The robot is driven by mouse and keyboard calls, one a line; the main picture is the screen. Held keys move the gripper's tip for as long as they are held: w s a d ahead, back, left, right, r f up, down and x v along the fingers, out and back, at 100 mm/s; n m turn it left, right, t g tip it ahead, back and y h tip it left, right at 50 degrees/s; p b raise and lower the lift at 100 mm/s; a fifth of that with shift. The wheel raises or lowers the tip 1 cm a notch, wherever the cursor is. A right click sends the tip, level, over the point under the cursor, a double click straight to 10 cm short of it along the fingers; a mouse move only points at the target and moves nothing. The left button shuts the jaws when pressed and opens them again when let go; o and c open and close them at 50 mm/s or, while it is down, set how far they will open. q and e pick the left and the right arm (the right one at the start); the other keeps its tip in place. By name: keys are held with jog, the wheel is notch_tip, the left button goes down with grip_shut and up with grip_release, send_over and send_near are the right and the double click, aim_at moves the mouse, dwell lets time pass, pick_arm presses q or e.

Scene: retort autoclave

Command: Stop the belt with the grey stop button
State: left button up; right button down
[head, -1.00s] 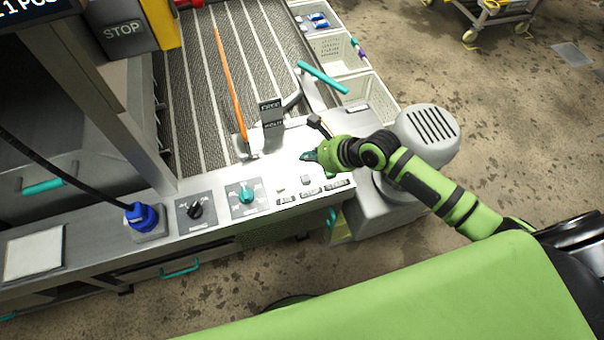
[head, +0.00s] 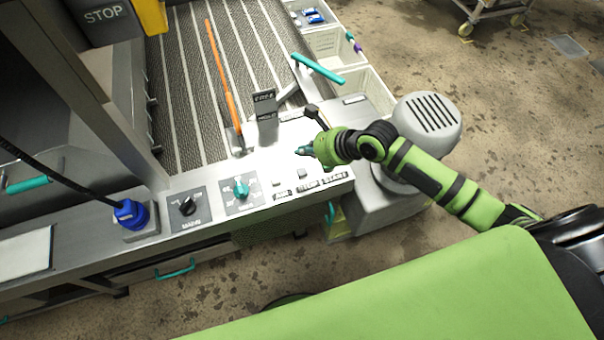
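The control panel (head: 262,207) has a row of small buttons labelled JOG, STOP and START at its right end. The grey stop button (head: 301,174) sits above the STOP label (head: 307,187), with a paler button (head: 276,183) to its left. My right gripper (head: 302,150) looks shut, with nothing seen in it. Its teal fingertips point left, just beyond the stop button in the picture and apart from it. Their height over the panel is hard to judge. No button shows at the START label, and my gripper may hide it. My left gripper is not in view.
A teal knob (head: 240,189), a black MAINS knob (head: 188,206) and a blue plug (head: 130,213) sit left of the buttons. A grey motor (head: 428,125) is at right.

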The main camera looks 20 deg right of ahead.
jog(key=b, duration=0.5)
send_over(305, 172)
notch_tip(305, 172, down, 4)
jog(key=shift+f, duration=1.15)
jog(key=shift+a+f, duration=0.1)
jog(key=shift+f, duration=0.1)
jog(key=shift+f, duration=0.15)
